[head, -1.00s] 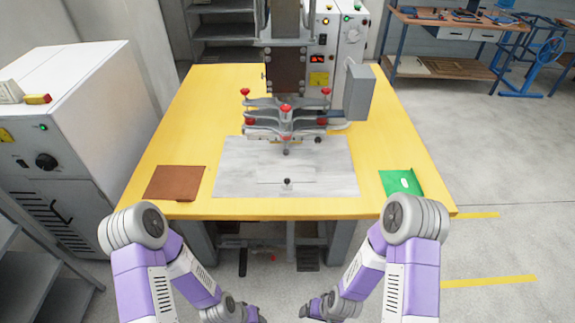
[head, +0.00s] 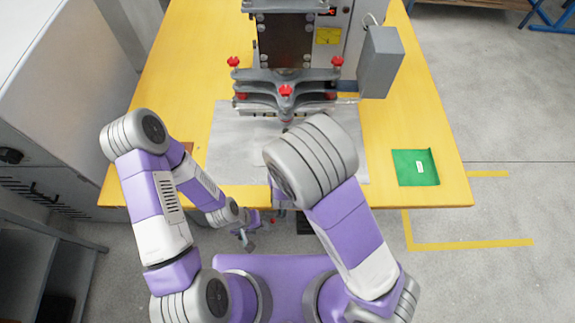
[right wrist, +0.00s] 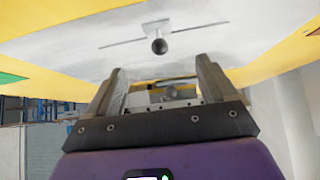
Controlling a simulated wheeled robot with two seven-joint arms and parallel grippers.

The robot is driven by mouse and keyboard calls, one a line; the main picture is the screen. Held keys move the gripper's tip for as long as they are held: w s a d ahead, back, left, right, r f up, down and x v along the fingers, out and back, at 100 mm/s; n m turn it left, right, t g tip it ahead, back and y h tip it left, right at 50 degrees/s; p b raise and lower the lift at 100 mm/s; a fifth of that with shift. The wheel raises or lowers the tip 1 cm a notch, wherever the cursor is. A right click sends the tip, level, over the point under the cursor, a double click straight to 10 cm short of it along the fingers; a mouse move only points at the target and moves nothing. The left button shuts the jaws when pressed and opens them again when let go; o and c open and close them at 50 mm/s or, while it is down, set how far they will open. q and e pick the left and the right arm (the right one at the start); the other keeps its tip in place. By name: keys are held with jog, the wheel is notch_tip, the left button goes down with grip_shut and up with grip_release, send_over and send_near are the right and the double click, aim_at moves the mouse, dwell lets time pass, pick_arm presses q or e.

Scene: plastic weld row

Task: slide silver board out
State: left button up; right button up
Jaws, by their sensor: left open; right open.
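The silver board (head: 225,140) lies flat on the yellow table under the press, its middle and right largely hidden by my right arm in the head view. In the right wrist view its pale surface (right wrist: 85,60) carries a small knob (right wrist: 158,45) on a thin plate. My right gripper (right wrist: 160,66) is open, its two fingers apart with the knob just beyond the tips and not visibly touched. My right gripper is hidden behind its arm in the head view. My left gripper (head: 246,241) is open and empty, in front of the table's near edge.
The press (head: 285,82) with red knobs stands over the board's far side, a grey box (head: 380,62) at its right. A green pad (head: 415,167) lies on the yellow table (head: 440,120) at right. A brown pad (head: 187,147) is mostly hidden by my left arm.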

jog(key=shift+w+f+b, duration=0.2)
jog(key=shift+f+b, duration=0.1)
jog(key=shift+f, duration=0.25)
jog(key=b+x, duration=0.3)
jog(key=x, duration=0.3)
jog(key=shift+b, duration=0.4)
jog(key=shift+b+x, duration=0.45)
jog(key=shift+x, duration=0.6)
jog(key=shift+w+r, duration=0.1)
jog(key=c, duration=1.2)
jog(key=shift+s+a+p, duration=0.2)
jog(key=shift+s+p, duration=0.1)
jog(key=shift+s, duration=1.1)
